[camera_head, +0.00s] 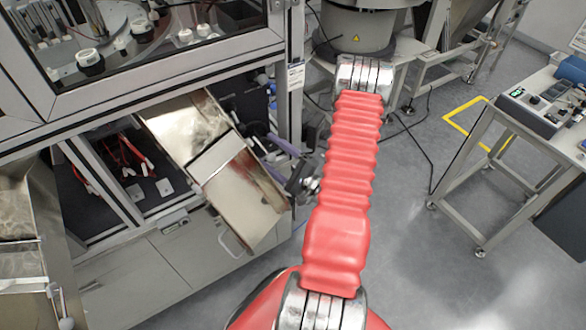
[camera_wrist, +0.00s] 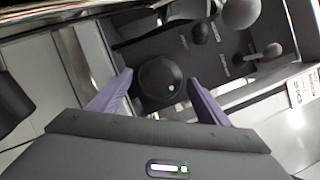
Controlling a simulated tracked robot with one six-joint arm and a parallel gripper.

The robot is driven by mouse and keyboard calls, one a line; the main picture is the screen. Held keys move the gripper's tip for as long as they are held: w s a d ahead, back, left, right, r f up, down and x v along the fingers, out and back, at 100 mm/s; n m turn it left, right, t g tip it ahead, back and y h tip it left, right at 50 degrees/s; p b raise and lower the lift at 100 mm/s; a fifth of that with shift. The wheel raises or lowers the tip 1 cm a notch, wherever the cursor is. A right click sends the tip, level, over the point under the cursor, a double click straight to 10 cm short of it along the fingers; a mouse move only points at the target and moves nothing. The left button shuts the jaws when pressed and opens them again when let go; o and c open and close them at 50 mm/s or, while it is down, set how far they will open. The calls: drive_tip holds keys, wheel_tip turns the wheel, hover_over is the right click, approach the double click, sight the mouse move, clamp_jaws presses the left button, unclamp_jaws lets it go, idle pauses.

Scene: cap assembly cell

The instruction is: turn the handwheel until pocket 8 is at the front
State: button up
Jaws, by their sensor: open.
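The handwheel appears to be the black round knob with a white dot (camera_wrist: 157,76) on a dark panel, in the wrist view. My gripper (camera_head: 268,150) is open, with its purple fingers on either side of the knob in the wrist view. I cannot tell whether the fingers touch it. In the head view the gripper is in front of the machine's dark lower opening, and the knob is hard to make out there. White and black parts (camera_head: 90,62) sit behind the machine's upper window. No pocket number is readable.
More ball-ended controls (camera_wrist: 241,12) stick out above and to the right of the knob in the wrist view. A metal chute (camera_head: 240,190) slopes down left of my gripper. A machine post (camera_head: 291,90) stands close by. Open floor (camera_head: 420,260) lies to the right.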

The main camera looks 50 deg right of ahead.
drive_tip(key=s+f, duration=0.2)
drive_tip(key=s, duration=1)
drive_tip(key=shift+s+d+f, duration=0.25)
drive_tip(key=shift+s+d, duration=0.15)
drive_tip(key=shift+d+r, duration=0.15)
drive_tip(key=shift+r, duration=0.05)
drive_tip(key=shift+c, duration=1.4)
wheel_tip(320, 180, up, 6)
drive_tip(key=s+a+n+g, duration=0.1)
drive_tip(key=n+g, duration=0.3)
drive_tip(key=n, duration=0.7)
drive_tip(key=shift+r+n+g+h, duration=0.15)
drive_tip(key=shift+n+g+h, duration=0.15)
drive_tip(key=shift+n+h, duration=0.1)
drive_tip(key=shift+w, duration=0.15)
